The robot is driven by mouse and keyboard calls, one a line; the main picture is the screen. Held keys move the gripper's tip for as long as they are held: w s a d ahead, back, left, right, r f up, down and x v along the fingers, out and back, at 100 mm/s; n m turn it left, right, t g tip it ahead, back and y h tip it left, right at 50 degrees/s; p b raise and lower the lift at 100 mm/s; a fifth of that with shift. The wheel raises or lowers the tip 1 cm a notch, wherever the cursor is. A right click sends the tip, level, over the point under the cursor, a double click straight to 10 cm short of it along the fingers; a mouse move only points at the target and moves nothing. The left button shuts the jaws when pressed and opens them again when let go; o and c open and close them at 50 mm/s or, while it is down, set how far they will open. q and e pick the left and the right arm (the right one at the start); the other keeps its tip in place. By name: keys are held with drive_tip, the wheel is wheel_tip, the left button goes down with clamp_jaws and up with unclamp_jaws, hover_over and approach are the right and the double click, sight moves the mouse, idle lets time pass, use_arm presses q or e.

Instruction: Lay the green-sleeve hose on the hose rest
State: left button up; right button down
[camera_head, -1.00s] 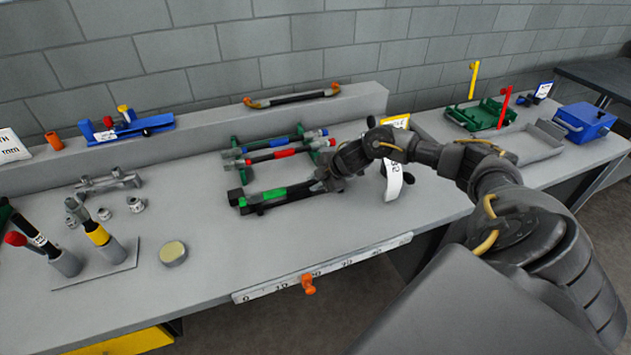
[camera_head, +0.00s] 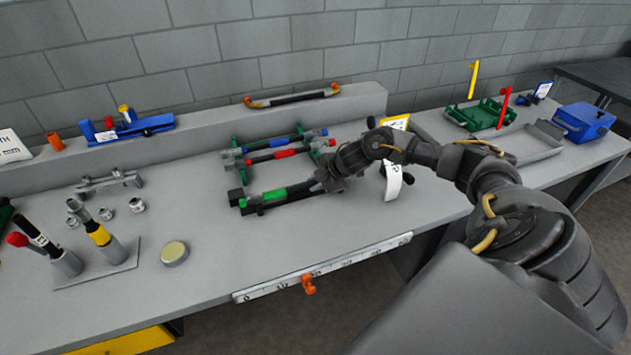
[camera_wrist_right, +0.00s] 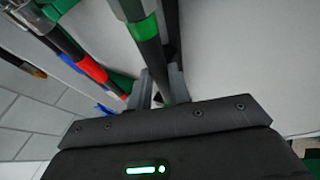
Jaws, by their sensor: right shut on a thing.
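The green-sleeve hose (camera_head: 274,194) is dark with a bright green sleeve and lies lengthwise left to right, nearest me in the group of hoses. My right gripper (camera_head: 322,182) is shut on its right part. In the right wrist view the hose (camera_wrist_right: 140,30) runs between the fingers of the right gripper (camera_wrist_right: 161,90). The hose's left end is beside a dark block (camera_head: 236,194) at the front of a green rack (camera_head: 241,172). I cannot tell whether they touch, or which support is the hose rest. My left gripper is not in view.
Red-sleeve (camera_head: 286,153) and blue-sleeve (camera_head: 282,142) hoses lie across the rack just behind. An orange-ended hose (camera_head: 293,98) lies on the back ledge.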

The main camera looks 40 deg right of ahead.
drive_tip(key=c, duration=1.2)
unclamp_jaws()
drive_tip(key=b+v, duration=0.1)
drive_tip(key=v, duration=1)
